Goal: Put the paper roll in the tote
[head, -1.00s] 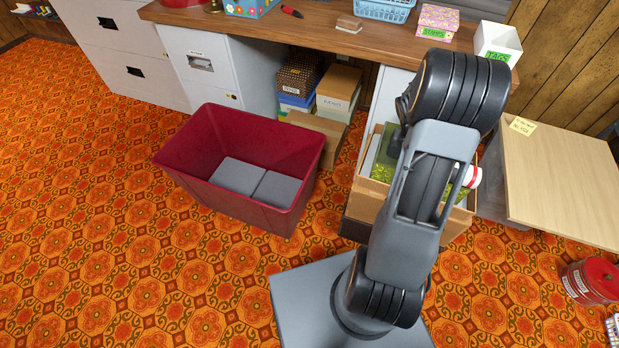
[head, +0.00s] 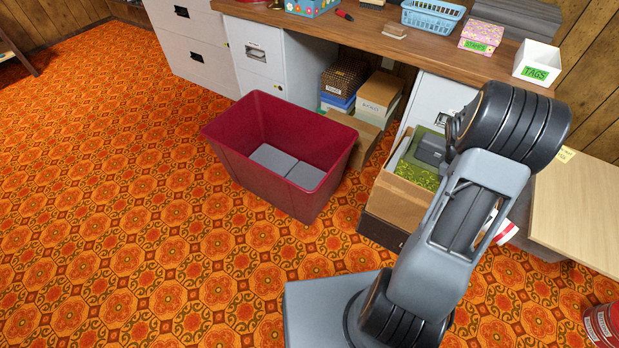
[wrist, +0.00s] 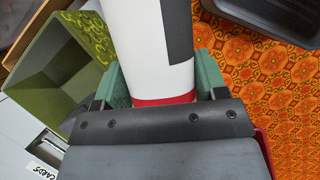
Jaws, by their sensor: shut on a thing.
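The paper roll (wrist: 150,45) is white with a red band and a dark patch. In the wrist view it stands between the green fingers of my gripper (wrist: 163,88), which is shut on it. In the head view a red-and-white piece, seemingly the roll (head: 505,231), shows just right of my arm; the rest is hidden. The roll is outside the tote.
A cardboard box (head: 398,200) with green contents stands between the tote and my arm. A desk (head: 440,52) with baskets and boxes runs along the back. A pale wooden table (head: 585,215) is at right. Patterned carpet is clear at left and front.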

